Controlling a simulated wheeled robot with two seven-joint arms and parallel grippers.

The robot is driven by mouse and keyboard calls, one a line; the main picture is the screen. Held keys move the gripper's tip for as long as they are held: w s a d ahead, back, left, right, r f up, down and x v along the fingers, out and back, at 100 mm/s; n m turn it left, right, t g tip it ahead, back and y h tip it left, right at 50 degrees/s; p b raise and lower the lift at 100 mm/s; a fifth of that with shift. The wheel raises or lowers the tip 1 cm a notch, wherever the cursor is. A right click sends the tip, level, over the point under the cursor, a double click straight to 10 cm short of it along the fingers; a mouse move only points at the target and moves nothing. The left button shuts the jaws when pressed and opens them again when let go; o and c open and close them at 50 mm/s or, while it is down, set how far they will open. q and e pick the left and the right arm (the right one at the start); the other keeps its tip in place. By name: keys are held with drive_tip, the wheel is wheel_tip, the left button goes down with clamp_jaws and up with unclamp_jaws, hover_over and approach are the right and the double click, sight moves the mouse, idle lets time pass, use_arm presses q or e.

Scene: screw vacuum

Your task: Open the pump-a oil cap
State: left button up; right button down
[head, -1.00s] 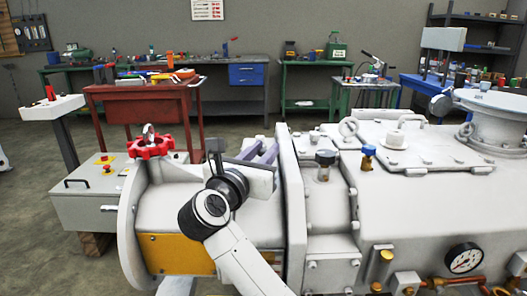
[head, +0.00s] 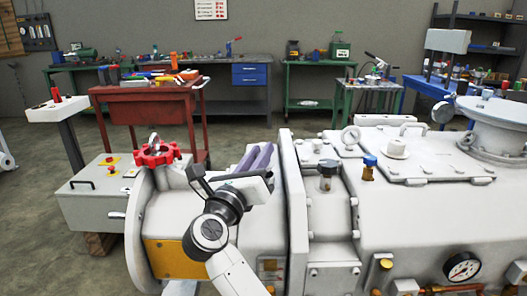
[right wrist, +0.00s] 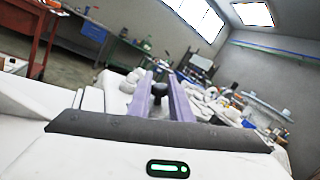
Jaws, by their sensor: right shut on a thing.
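A black knob-like cap (head: 326,172) stands upright on the white pump (head: 420,215). A smaller blue-topped cap (head: 369,165) is to its right. I cannot tell which one is the pump-a oil cap. My right gripper (head: 262,158) is left of both, its purple fingers pointing away over the pump, apart from the black cap. The right wrist view shows its fingers (right wrist: 160,92) close together, with a dark knob (right wrist: 158,85) seen between them. I cannot make out what the fingers are shut on. My left gripper is not in view.
A red handwheel (head: 157,154) sits at the pump's left end. White lifting eyes (head: 350,138) and a lid with a handle (head: 413,130) rise from its top. A pressure gauge (head: 462,266) is on the front. A red cart (head: 145,112) and benches stand behind.

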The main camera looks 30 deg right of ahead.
drive_tip(key=shift+w+a+r+n+t+p, duration=0.1)
drive_tip(key=shift+w+a+n+t+p, duration=0.15)
drive_tip(key=shift+n, duration=0.35)
drive_tip(key=shift+a+r+n+t+p, duration=0.15)
drive_tip(key=shift+n+t+p, duration=0.15)
drive_tip(key=shift+n, duration=0.3)
drive_tip(key=shift+f, duration=0.15)
drive_tip(key=c, duration=1.6)
unclamp_jaws()
drive_tip(key=shift+c, duration=0.2)
wheel_tip(320, 180, up, 10)
drive_tip(key=p, duration=0.2)
